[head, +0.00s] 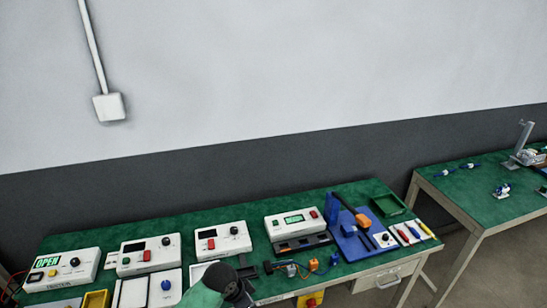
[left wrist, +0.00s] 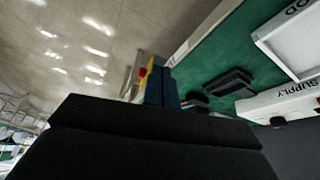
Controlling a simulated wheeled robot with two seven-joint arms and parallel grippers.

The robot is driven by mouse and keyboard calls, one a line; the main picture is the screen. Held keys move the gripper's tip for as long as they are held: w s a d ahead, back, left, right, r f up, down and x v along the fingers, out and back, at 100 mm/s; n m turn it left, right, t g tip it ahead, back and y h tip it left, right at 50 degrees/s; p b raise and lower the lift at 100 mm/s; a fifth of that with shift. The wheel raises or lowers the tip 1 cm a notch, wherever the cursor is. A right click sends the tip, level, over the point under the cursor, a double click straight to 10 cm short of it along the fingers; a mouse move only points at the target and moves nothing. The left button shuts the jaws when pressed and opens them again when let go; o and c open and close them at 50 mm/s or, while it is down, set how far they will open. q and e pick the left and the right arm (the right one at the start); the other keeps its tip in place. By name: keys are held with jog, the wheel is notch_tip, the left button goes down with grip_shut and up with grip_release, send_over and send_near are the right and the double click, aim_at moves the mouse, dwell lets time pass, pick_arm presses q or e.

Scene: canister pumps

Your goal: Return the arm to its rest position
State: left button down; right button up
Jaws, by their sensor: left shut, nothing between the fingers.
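My left gripper (left wrist: 155,122) fills the lower part of the left wrist view as a broad black shape. It is shut, and nothing shows held in it. In the head view, part of my arm with a dark rounded joint reaches over the front edge of the green workbench (head: 165,232) at the bottom centre. The fingers cannot be made out there. My right gripper is in neither view.
A blue fixture (head: 350,243), a green tray (head: 388,206) and several hand tools lie at right. A second green-topped bench (head: 475,185) stands beyond a gap.

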pick_arm(q)
jog(key=s+a+r+n+y, duration=0.1)
jog(key=s+a+n, duration=0.2)
jog(key=s+a, duration=0.35)
jog(key=s+a+r+n+t+y, duration=0.1)
jog(key=s+a+n, duration=0.2)
jog(key=s, duration=0.6)
jog(key=s+a+r+n+y, duration=0.1)
jog(key=s+a+n+y, duration=0.1)
jog(key=s+a+n, duration=0.45)
jog(key=w+d+f+m+b, duration=0.1)
jog(key=d+f+m+b, duration=0.2)
jog(key=f, duration=2.5)
jog(key=s+f+b, duration=0.1)
jog(key=s+f, duration=0.3)
jog(key=f, duration=0.9)
jog(key=s+f+g+b, duration=0.1)
jog(key=s+f, duration=0.3)
jog(key=f, duration=0.9)
jog(key=shift+s+d+f+h+b, duration=0.2)
jog(key=shift+d+f+h+b, duration=0.1)
jog(key=shift+f+b, duration=0.1)
